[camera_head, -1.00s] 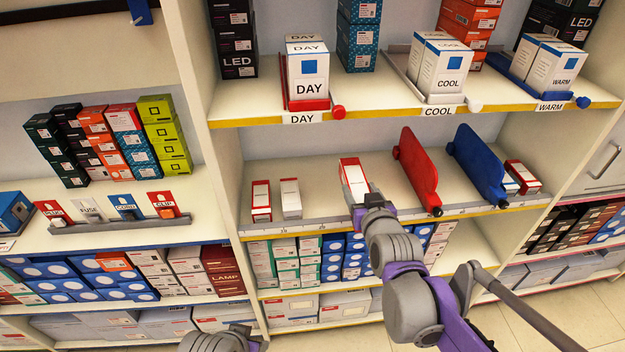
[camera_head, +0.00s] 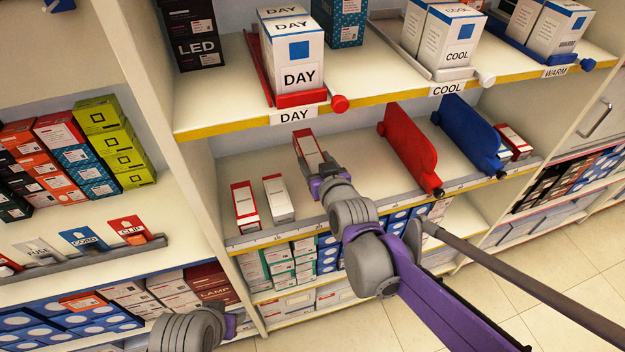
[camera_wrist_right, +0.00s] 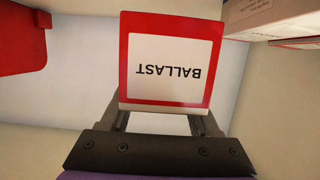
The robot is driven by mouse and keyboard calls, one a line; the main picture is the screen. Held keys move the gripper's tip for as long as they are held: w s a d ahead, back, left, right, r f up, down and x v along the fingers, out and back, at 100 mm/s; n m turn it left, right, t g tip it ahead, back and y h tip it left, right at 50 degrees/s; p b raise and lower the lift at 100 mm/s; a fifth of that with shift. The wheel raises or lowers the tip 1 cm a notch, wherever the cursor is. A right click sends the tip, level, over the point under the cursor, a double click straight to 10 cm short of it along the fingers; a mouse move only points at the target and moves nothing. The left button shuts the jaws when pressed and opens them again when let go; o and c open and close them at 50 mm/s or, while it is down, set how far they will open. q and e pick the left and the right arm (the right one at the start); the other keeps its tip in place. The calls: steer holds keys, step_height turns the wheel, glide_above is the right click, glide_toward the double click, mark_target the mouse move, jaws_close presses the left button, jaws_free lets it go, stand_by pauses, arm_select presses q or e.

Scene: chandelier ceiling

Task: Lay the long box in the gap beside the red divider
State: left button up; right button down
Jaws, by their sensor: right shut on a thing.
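The long box (camera_head: 311,149) is white and red and held over the middle shelf (camera_head: 350,165), in the space left of the red divider (camera_head: 408,148). My right gripper (camera_head: 325,182) is shut on its near end. In the right wrist view the box (camera_wrist_right: 172,62) shows an upside-down BALLAST label between the fingers (camera_wrist_right: 168,122). The red divider also shows at that view's upper left (camera_wrist_right: 25,38), apart from the box. Whether the box touches the shelf cannot be told. My left gripper is not in view; only part of that arm shows at the bottom left.
Two upright white and red boxes (camera_head: 262,202) stand left of the held box. A blue divider (camera_head: 468,135) stands right of the red one, with small boxes (camera_head: 513,143) beyond. The upper shelf (camera_head: 365,92) overhangs. A low front lip (camera_head: 275,234) edges the middle shelf.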

steer(key=shift+f+b, duration=0.8)
steer(key=shift+f, duration=2.15)
steer(key=c, duration=0.6)
jaws_free()
steer(key=shift+f, duration=0.2)
steer(key=o, duration=0.5)
